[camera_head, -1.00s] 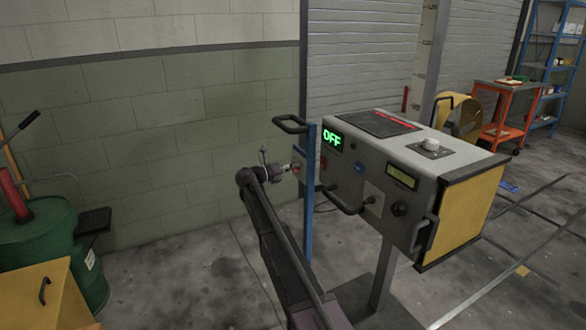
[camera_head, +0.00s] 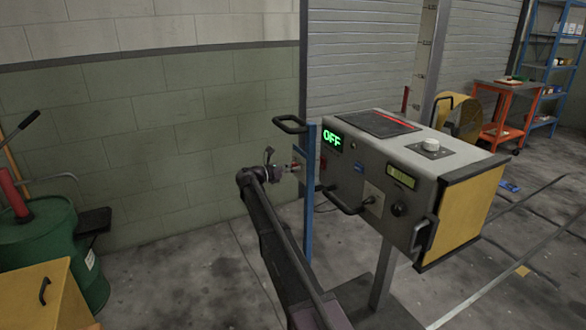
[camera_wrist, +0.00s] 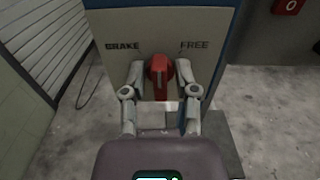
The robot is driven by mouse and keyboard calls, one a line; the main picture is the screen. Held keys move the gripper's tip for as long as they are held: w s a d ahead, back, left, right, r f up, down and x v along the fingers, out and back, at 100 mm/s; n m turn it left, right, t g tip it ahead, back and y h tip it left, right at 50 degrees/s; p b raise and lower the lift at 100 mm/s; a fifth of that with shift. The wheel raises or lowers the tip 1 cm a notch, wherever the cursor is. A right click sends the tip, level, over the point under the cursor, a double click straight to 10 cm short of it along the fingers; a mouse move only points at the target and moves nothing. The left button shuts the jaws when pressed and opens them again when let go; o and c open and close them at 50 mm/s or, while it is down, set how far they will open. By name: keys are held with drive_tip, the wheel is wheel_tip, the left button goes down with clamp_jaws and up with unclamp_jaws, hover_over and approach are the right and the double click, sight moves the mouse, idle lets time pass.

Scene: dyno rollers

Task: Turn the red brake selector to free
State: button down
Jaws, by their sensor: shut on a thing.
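The red brake selector (camera_wrist: 160,72) is in the middle of the wrist view, on a pale plate (camera_wrist: 160,22) with a blue edge. BRAKE is printed at the plate's left and FREE at its right. The selector's grip looks roughly upright in this view, between the two words. My gripper (camera_wrist: 160,74) has one finger on each side of the selector and is shut on it. In the head view my gripper (camera_head: 284,169) is at the blue post's panel; the selector is mostly hidden there.
A green drum (camera_head: 45,245) and a yellow cabinet (camera_head: 40,295) are at the left. The floor between is clear.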

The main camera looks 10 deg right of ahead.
drive_tip(key=m, duration=0.4)
drive_tip(key=shift+s+m, duration=0.1)
drive_tip(key=shift+m, duration=0.2)
drive_tip(key=m, duration=0.4)
drive_tip(key=shift+s+f+m, duration=0.1)
drive_tip(key=shift+m, duration=0.3)
drive_tip(key=c, duration=0.7)
unclamp_jaws()
drive_tip(key=shift+a, duration=0.1)
drive_tip(key=v, duration=1.2)
